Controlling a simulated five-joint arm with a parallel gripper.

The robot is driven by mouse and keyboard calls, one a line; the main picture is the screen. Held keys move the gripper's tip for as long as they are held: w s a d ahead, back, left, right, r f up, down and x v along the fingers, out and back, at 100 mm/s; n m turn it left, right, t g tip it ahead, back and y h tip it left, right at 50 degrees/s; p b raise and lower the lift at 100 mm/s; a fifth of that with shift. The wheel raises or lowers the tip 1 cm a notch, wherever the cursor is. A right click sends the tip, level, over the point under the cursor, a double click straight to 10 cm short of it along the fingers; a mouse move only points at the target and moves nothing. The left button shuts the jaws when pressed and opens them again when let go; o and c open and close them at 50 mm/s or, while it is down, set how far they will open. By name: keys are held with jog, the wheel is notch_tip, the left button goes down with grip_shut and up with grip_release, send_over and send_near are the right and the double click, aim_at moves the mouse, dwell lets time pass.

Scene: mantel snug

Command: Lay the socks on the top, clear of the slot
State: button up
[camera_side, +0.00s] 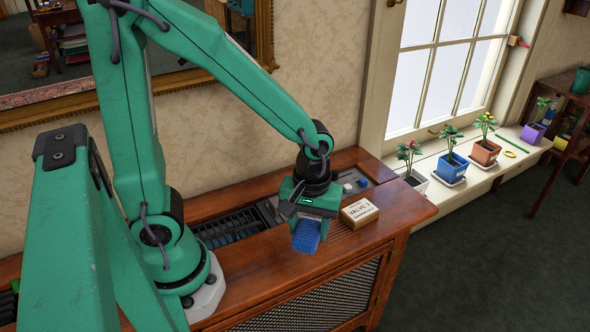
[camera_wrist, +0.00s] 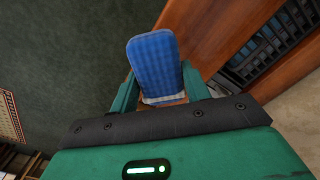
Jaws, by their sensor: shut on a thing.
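The socks (camera_side: 306,237) are a blue, faintly checked bundle. My gripper (camera_side: 311,220) is shut on them, with a finger on each side in the wrist view (camera_wrist: 158,92). The socks (camera_wrist: 152,65) point outward from the fingers, and their held end is partly hidden. They hang over the front part of the wooden top (camera_side: 268,262); I cannot tell whether they touch it. The slot (camera_side: 228,228) is a long dark opening with ribbed fins inside, behind the socks. It also shows at the upper right of the wrist view (camera_wrist: 262,55).
A small box marked VALVE (camera_side: 359,213) sits on the top right of my gripper. Several potted plants stand on the windowsill (camera_side: 485,175). Dark green carpet lies beyond the front edge.

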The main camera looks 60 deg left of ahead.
aim_at(308, 216)
jog(key=w+a+f, duration=0.1)
jog(key=a, duration=0.1)
jog(key=w+a+f, duration=0.1)
jog(key=a, duration=0.1)
jog(key=w+a+f, duration=0.1)
jog(key=a+f, duration=0.1)
jog(key=shift+w+f, duration=0.1)
jog(key=shift+w, duration=0.2)
jog(key=shift+f, duration=2)
jog(key=shift+f, duration=0.1)
jog(key=o, duration=1)
jog(key=shift+w+a+r, duration=0.1)
jog(key=shift+a+r, duration=0.05)
jog(key=shift+r, duration=5.95)
